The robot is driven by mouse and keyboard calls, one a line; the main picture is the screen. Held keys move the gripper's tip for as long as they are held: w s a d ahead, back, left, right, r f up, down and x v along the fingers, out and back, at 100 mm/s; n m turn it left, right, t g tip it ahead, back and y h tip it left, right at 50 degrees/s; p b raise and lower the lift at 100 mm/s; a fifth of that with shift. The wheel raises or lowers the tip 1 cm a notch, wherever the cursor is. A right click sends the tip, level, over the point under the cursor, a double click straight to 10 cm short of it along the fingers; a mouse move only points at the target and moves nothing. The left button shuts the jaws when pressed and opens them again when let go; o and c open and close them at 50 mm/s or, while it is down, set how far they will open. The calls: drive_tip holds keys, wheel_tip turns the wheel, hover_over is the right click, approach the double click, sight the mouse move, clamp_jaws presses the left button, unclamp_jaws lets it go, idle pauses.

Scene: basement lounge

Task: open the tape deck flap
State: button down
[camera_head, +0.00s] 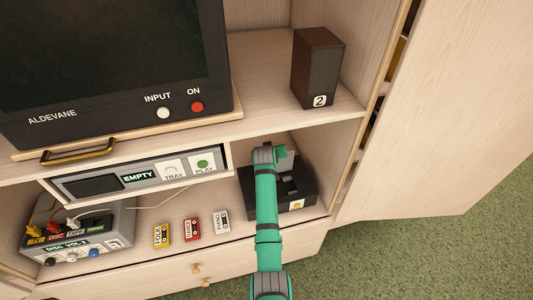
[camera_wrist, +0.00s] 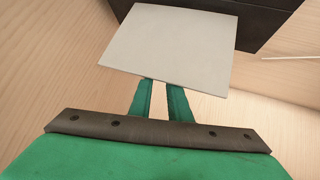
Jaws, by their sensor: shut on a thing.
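The black tape deck (camera_head: 306,187) sits at the right of the lower shelf, with a yellow-marked button at its front. My green arm crosses in front and hides part of it. My gripper (camera_head: 284,152) is at the deck's back part in the head view, where its fingertips are hard to see. In the wrist view, my gripper's two green fingers (camera_wrist: 160,90) are close together at the near edge of a pale flat panel (camera_wrist: 175,42), which looks like the deck's flap. The panel overlaps a dark body (camera_wrist: 262,22), and its hinge is hidden.
Three cassettes, yellow (camera_head: 161,235), red (camera_head: 192,228) and white (camera_head: 222,222), stand left of the deck. A grey unit (camera_head: 75,238) with plugs is further left. The player drawer (camera_head: 140,178) and a shelf edge hang above. A dark speaker (camera_head: 317,67) stands on the upper shelf.

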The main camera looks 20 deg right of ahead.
drive_tip(key=shift+w+a+f, duration=0.15)
drive_tip(key=shift+w+f, duration=0.05)
drive_tip(key=shift+f, duration=0.15)
drive_tip(key=c, duration=1.7)
unclamp_jaws()
drive_tip(key=shift+o, duration=0.2)
drive_tip(key=shift+r, duration=0.25)
drive_tip(key=shift+s+r, duration=0.15)
drive_tip(key=shift+r, duration=0.05)
drive_tip(key=v, duration=1)
drive_tip(key=shift+s+f, duration=0.1)
drive_tip(key=shift+s, duration=0.05)
drive_tip(key=shift+f, duration=0.1)
